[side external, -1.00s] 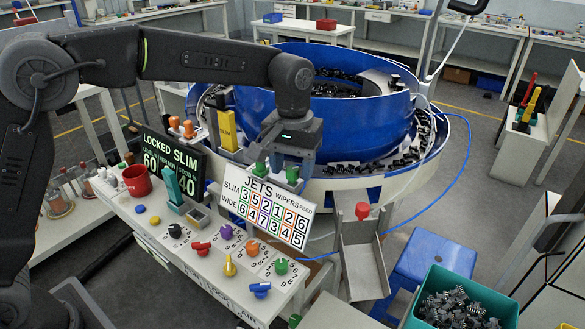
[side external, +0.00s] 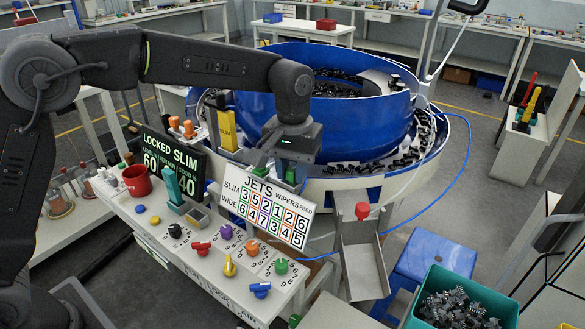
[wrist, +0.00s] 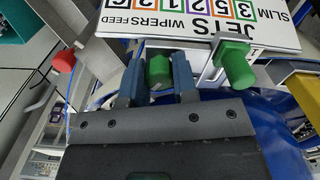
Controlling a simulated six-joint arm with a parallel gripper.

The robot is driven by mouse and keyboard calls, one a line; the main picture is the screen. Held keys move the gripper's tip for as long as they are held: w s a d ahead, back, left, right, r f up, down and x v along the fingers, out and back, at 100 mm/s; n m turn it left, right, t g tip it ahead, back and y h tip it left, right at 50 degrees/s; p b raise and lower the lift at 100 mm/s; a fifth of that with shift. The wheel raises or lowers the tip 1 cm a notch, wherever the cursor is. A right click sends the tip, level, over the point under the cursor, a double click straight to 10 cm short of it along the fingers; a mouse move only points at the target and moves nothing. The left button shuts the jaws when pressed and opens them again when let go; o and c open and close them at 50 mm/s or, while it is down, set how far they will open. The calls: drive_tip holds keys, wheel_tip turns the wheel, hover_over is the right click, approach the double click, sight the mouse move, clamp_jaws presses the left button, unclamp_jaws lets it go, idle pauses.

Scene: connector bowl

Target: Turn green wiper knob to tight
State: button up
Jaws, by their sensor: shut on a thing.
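Two green wiper knobs stand on the bowl's rim behind the JETS/WIPERS sign (side external: 267,210). My gripper (wrist: 159,82) is pointed down at the rim. Its two blue fingers are shut on one green knob (wrist: 159,69), one finger on each side. In the side view my gripper (side external: 291,173) partly hides this knob. The other green knob (side external: 262,171) is free, to the left in the side view; it also shows right of my fingers in the wrist view (wrist: 235,63). I cannot read how tight either knob is.
The blue bowl (side external: 345,115) with black connectors is behind my gripper. A yellow block (side external: 228,130) stands to the left. The control panel (side external: 150,225) with coloured knobs is in front, and a chute (side external: 362,265) with a red knob is to the right.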

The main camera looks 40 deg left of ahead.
drive_tip(key=m, duration=0.4)
drive_tip(key=shift+m, duration=0.4)
drive_tip(key=m, duration=0.4)
drive_tip(key=shift+m, duration=0.3)
drive_tip(key=m, duration=0.4)
drive_tip(key=shift+r, duration=0.1)
drive_tip(key=shift+m, duration=2.2)
drive_tip(key=o, duration=0.9)
